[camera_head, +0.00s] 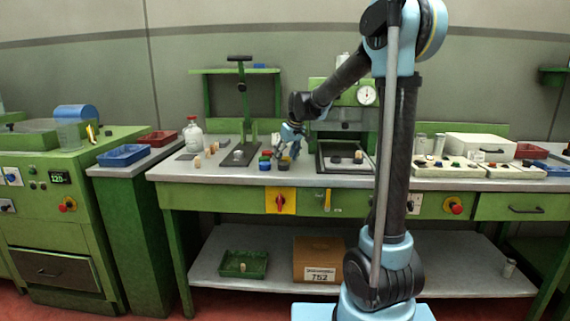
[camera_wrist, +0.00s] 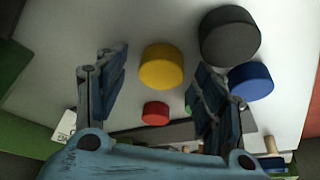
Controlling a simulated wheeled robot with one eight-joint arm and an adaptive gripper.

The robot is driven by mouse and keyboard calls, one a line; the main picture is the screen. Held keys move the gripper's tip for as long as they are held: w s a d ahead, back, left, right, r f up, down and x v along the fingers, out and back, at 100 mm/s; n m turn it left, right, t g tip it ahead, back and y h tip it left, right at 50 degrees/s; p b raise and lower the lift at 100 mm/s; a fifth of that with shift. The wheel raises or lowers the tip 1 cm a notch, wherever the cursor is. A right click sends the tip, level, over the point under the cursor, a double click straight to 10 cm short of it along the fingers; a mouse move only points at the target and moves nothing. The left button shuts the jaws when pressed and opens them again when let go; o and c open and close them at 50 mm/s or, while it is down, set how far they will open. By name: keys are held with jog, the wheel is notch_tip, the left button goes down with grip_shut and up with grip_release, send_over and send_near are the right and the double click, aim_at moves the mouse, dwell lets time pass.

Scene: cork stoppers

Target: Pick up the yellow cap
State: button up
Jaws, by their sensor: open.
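The yellow cap (camera_wrist: 161,66) is a short round cylinder on the pale bench top. In the wrist view it shows in the gap between my open fingers, just beyond their tips. In the head view, the yellow cap (camera_head: 267,154) is a small spot among the other caps. My gripper (camera_wrist: 158,85) is open and empty, with one finger on each side of the cap in the picture. In the head view my gripper (camera_head: 288,150) is low over the bench, beside the caps. I cannot tell how high the fingertips are above the bench.
A large dark cap (camera_wrist: 229,36) and a blue cap (camera_wrist: 250,81) stand close to the right finger. A red cap (camera_wrist: 155,113) lies nearer, between the fingers. A small green piece is partly hidden by the right finger. Bare bench (camera_wrist: 130,25) lies to the left.

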jog(key=c, duration=0.8)
jog(key=shift+c, duration=0.2)
